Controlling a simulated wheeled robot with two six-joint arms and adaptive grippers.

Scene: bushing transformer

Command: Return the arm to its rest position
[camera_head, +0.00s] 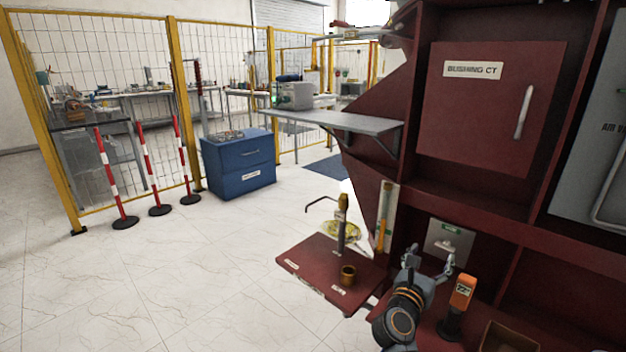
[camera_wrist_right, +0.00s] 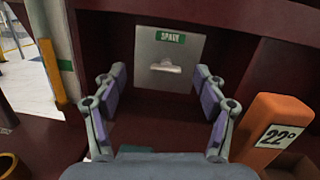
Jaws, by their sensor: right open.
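My right gripper (camera_head: 428,264) is in the lower right of the head view, in front of the dark red cabinet (camera_head: 470,215). In the right wrist view, the gripper (camera_wrist_right: 160,100) has its two fingers wide apart with nothing between them. The same plate (camera_head: 448,240) shows behind the gripper in the head view. My left gripper is in neither view.
An orange device marked 22° (camera_head: 462,293) stands close right of my right gripper. A red side shelf (camera_head: 310,262) holds a brass cup (camera_head: 347,275) and a tall fitting (camera_head: 342,222). An open box (camera_head: 508,338) is at lower right.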

